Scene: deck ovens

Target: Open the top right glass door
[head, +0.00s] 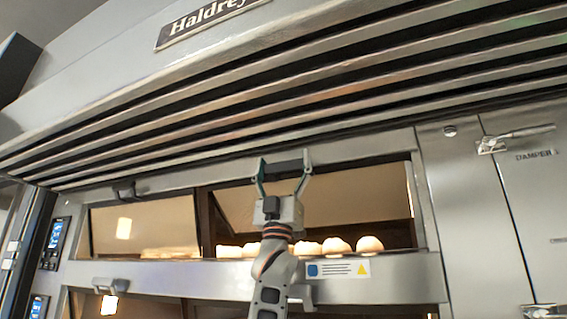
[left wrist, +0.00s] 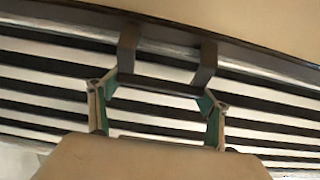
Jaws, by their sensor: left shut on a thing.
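My left gripper (head: 283,165) is at the top edge of the top right oven opening. Its two fingers are shut on the dark bar handle of the top right glass door. In the left wrist view, the handle (left wrist: 165,85) lies between the green-padded fingers (left wrist: 157,103), its two brackets joining a dark rail. The top right glass door (head: 360,192) shows as a tan pane slanting across the opening; how far it stands open is hard to tell. Pale loaves (head: 369,245) show below the pane. My right gripper is not in view.
A slatted metal hood (head: 300,95) overhangs the doors closely. The top left door (head: 145,225) has its own handle (head: 124,190). Lower-deck handles (head: 110,286) are below. At right is a steel panel with a damper lever (head: 515,138); control displays (head: 55,240) are at left.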

